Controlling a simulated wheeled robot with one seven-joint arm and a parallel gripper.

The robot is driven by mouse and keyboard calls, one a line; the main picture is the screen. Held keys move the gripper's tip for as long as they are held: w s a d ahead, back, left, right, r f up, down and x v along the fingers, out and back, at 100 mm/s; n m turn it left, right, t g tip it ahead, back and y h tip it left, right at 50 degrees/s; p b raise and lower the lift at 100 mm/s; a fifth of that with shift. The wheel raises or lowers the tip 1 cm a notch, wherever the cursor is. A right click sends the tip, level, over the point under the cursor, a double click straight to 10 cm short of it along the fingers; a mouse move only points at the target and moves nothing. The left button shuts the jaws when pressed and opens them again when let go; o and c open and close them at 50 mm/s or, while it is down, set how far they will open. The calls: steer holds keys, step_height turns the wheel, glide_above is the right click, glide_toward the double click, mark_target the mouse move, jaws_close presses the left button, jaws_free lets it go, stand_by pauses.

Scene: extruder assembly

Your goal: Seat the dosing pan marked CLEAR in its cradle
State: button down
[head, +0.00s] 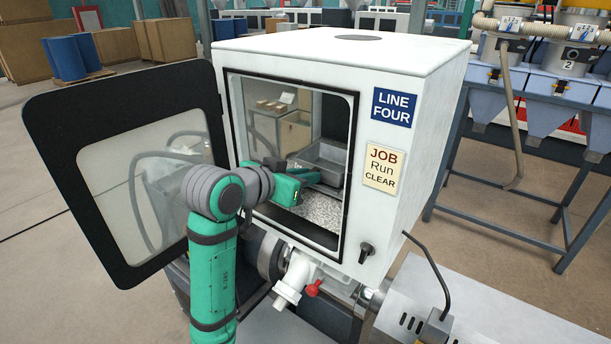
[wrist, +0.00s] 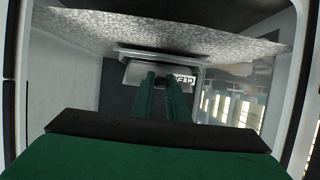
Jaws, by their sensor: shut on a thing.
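The dosing pan, a grey metal box, is inside the white cabinet in the head view (head: 325,155). In the wrist view the pan (wrist: 135,73) is straight ahead, and its front label partly shows letters of CLEAR beside the fingers. My gripper (head: 312,179) reaches in through the open doorway. Its two dark green fingers are shut on the front of the pan, as the wrist view shows (wrist: 163,82). The pan is above the bed of pale granules. I cannot make out the cradle clearly, nor whether the pan touches it.
The cabinet (head: 410,215) has its black-framed door (head: 120,170) swung open to the left. Pale granules (head: 320,212) cover the cabinet floor. A sign (head: 385,168) reads JOB Run CLEAR. A red-handled valve (head: 313,288) sits below.

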steer(key=shift+f, duration=0.4)
stand_by(0.4)
steer(key=c, duration=1.3)
jaws_free()
steer(key=shift+o, duration=0.2)
steer(key=shift+s, duration=0.1)
steer(key=v, duration=0.9)
